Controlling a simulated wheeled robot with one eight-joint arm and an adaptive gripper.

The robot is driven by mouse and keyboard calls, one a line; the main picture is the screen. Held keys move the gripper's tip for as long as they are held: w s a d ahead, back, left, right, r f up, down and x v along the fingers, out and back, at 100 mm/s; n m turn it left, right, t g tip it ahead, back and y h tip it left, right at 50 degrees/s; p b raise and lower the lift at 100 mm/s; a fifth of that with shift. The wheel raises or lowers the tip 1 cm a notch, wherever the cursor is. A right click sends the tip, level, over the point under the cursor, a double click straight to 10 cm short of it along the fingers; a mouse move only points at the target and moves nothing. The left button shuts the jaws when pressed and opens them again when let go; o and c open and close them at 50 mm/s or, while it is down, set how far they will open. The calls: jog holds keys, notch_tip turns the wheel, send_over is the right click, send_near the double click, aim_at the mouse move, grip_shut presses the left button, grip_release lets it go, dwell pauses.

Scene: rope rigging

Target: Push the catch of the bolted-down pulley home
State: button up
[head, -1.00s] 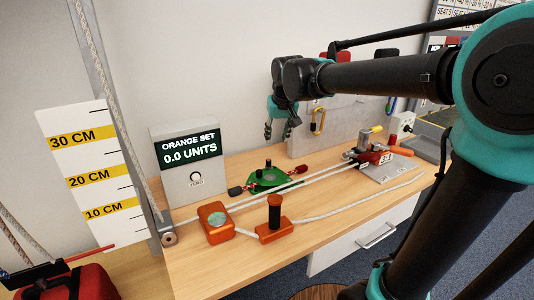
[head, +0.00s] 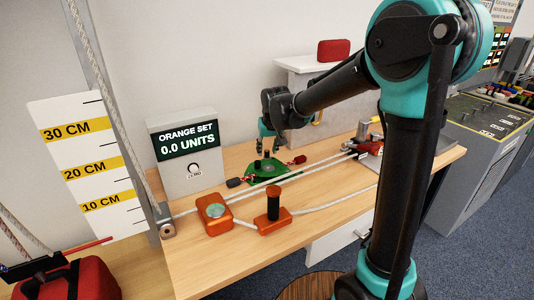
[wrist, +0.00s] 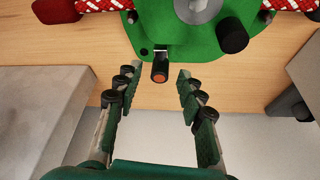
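A green pulley (head: 266,172) lies on the wooden bench, with red-patterned rope ends at its sides. In the wrist view the green pulley (wrist: 195,30) fills the top, with a grey round centre. A short black peg with an orange-brown end (wrist: 160,72) sticks out from its near edge, and a thicker black knob (wrist: 232,36) stands to the right. I cannot tell which is the catch. My gripper (head: 273,150) is above and behind the pulley in the head view. In the wrist view my gripper (wrist: 157,82) is open and empty, its fingertips either side of the peg's line, apparently not touching.
Two pale ropes run along the bench past the pulley to a red device (head: 372,150). Orange blocks (head: 214,212) (head: 272,217) stand in front. A display box (head: 185,150) reads 0.0 units. A grey block (wrist: 40,115) lies left in the wrist view.

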jog(key=shift+x, duration=1.3)
grip_shut()
